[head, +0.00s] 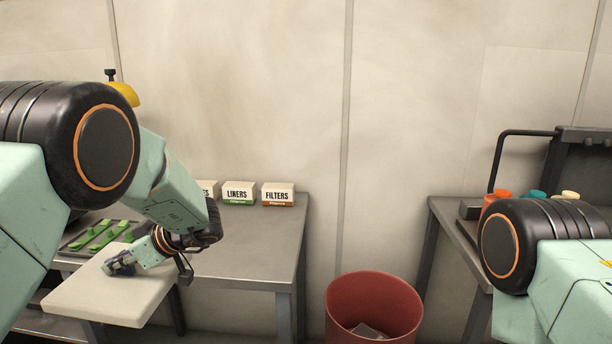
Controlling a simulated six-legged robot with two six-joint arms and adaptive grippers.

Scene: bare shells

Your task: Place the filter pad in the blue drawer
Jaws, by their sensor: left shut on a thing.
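My left gripper (120,263) reaches in from the left and is shut on a flat, thick, cream slab that looks like the filter pad (105,298). A dark finger lies over the pad's top near its far right edge; the finger beneath is hidden. The pad is about level, in front of the left table. My right gripper is out of view; only part of my right arm shows. No blue drawer is in view.
The left metal table (250,262) holds a box marked LINERS (238,194), a box marked FILTERS (278,195) and a dark tray (72,243) with green pieces. A red bin (373,302) stands between the tables. Coloured caps (497,196) and black equipment (580,165) are at right.

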